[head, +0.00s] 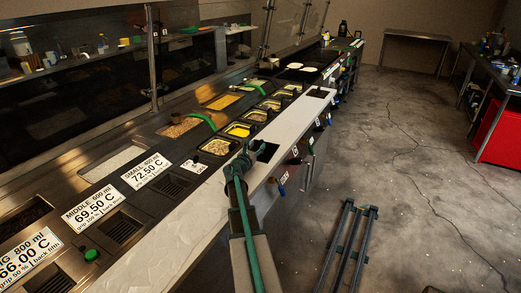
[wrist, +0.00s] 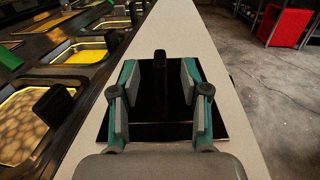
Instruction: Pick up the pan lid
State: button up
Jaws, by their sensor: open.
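The pan lid (wrist: 160,112) looks like a flat black square plate with an upright black handle (wrist: 160,62). It lies on the pale counter, straight ahead in the wrist view. My gripper (wrist: 160,80) is open above it, one finger on each side of the handle in the picture. I see no contact with the handle; how far above it I am is hard to tell. In the head view my gripper (head: 243,165) is over the counter, and part of a dark square (head: 266,152) shows beside it, partly hidden by my arm.
Food pans, one with yellow filling (head: 239,130), line the left side. A black block-like piece (wrist: 52,103) stands by the pans. A red bin (head: 497,133) stands right, beyond open floor.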

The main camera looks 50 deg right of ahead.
aim_at(259, 144)
jog(key=p+x, duration=0.1)
jog(key=x, duration=0.4)
jog(key=shift+a, duration=0.1)
grip_shut()
